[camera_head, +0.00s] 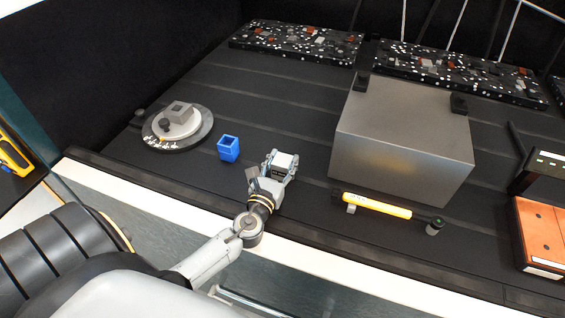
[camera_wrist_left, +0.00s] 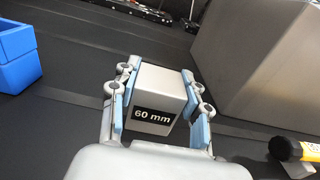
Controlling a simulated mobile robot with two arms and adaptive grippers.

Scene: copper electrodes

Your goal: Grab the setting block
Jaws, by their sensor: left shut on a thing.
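The setting block (camera_wrist_left: 160,85) is a pale grey block with a black label reading "60 mm". It sits between the blue-padded fingers of my left gripper (camera_wrist_left: 158,92), which is shut on it. In the head view the block (camera_head: 282,160) shows at the end of my left arm, with my left gripper (camera_head: 278,168) around it. I cannot tell whether the block touches the bench or is just above it. My right gripper is not in view.
A blue open box (camera_head: 228,148) stands left of my gripper. A round base with a grey block (camera_head: 179,112) is farther left. A large grey metal block (camera_head: 400,150) stands to the right, with a yellow-handled tool (camera_head: 376,206) before it. Dark bench surface (camera_head: 235,90) is clear behind.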

